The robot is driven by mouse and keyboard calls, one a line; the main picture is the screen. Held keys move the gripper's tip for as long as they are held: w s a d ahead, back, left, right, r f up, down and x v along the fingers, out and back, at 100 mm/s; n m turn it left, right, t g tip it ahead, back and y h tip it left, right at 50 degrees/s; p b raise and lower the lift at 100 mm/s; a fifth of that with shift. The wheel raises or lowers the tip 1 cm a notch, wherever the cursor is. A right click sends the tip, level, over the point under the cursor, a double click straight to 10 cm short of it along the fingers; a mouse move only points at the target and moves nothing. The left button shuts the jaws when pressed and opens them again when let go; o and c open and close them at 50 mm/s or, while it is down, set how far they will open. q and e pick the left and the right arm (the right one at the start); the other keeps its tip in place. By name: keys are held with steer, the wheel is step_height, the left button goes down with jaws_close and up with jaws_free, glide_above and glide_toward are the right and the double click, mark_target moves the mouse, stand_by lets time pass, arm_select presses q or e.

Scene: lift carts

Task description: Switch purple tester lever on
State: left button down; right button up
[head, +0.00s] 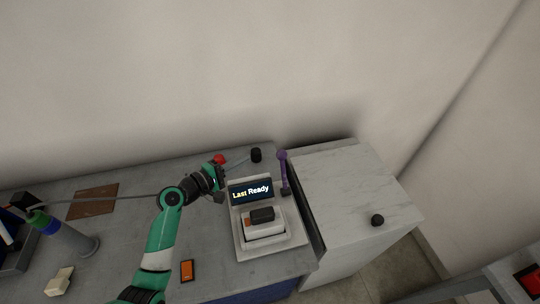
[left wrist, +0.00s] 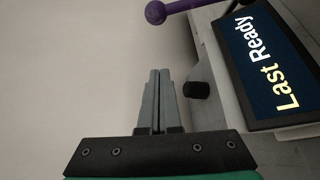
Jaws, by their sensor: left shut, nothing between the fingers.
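The purple lever (head: 283,172) stands upright at the right side of the tester (head: 240,239), its round knob at the top. Its knob and part of its shaft show at the top of the left wrist view (left wrist: 162,13). The tester's screen (head: 251,191) reads "Last Ready", and it also fills the right of the left wrist view (left wrist: 268,60). My left gripper (head: 221,197) is just left of the screen, apart from the lever. In the left wrist view its fingers (left wrist: 158,98) are shut together with nothing between them. My right gripper is not in view.
A dark block (head: 262,215) sits in the tester's white cradle. A black knob (head: 256,155) and a red object (head: 219,159) are behind. An orange device (head: 187,270) lies in front. The cabinet on the right (head: 345,185) is mostly clear, with one black knob (head: 377,220).

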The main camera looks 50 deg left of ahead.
mark_target(283, 172)
arm_select(q)
steer(key=w+f+b, duration=0.2)
steer(key=w+b, duration=0.2)
steer(key=w, duration=0.6)
steer(key=d, duration=0.1)
steer(key=s+d+r+p, duration=0.1)
steer(key=d, duration=0.1)
steer(key=shift+s+d+r, duration=0.15)
steer(key=shift+d+r, duration=0.15)
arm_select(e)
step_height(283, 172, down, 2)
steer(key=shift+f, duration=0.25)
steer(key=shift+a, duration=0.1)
